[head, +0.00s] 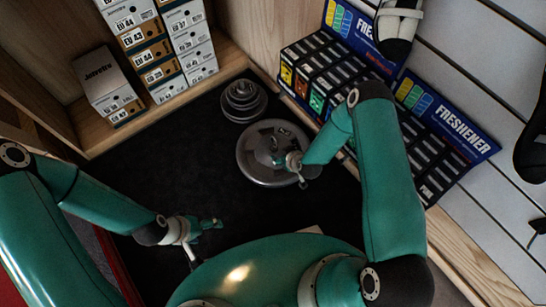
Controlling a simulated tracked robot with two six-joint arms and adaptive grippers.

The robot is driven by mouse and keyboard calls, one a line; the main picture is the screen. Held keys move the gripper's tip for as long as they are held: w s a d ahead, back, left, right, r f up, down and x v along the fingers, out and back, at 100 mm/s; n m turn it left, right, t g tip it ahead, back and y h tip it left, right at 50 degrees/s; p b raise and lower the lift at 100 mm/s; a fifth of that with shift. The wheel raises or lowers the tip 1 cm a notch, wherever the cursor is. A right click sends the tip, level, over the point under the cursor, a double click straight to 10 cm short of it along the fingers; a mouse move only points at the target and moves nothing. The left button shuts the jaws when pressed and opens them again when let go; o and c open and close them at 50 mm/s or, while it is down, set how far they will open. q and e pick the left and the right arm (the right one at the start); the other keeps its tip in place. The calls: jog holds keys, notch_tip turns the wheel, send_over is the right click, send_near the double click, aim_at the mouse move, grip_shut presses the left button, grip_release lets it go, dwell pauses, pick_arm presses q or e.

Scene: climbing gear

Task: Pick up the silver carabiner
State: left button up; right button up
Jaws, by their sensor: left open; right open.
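A round grey metal plate (250,172) lies on the black mat. I cannot clearly make out the silver carabiner; a small dark shape (284,131) on the far part of the plate is too small to identify. My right gripper (279,158) is open over the plate, its fingers pointing left. Its fingers and wrist hide part of the plate. My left gripper (208,226) is open above the black mat, left of the plate and nearer to me, with nothing seen between its fingers.
A stack of dark round discs (243,101) stands just behind the plate. Shoe boxes (165,45) are stacked at the back left. Freshener display boxes (335,80) line the right wall. The black mat (165,150) is clear left of the plate.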

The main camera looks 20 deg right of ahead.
jog(key=n+t+b, duration=0.1)
jog(key=t+b, duration=0.1)
jog(key=b, duration=0.2)
send_near(273, 145)
jog(key=shift+h, duration=0.4)
jog(key=w+f+b, duration=0.1)
jog(key=w+a+b, duration=0.1)
jog(key=b, duration=0.1)
jog(key=w+f+b, duration=0.1)
jog(key=shift+w+a+f, duration=0.15)
jog(key=shift+a+f, duration=0.15)
jog(key=shift+w+f+b, duration=0.25)
jog(key=shift+w+b, duration=0.15)
jog(key=b+x, duration=0.2)
jog(key=x, duration=0.1)
jog(key=b+x, duration=0.1)
jog(key=shift+d+f, duration=0.3)
jog(key=shift+f, duration=0.25)
jog(key=shift+w+f+b, duration=0.1)
jog(key=shift+w+b, duration=0.05)
jog(key=shift+b, duration=0.2)
pick_arm(q)
notch_tip(273, 145, down, 14)
jog(key=shift+f, duration=0.25)
pick_arm(e)
jog(key=shift+c, duration=0.2)
grip_shut()
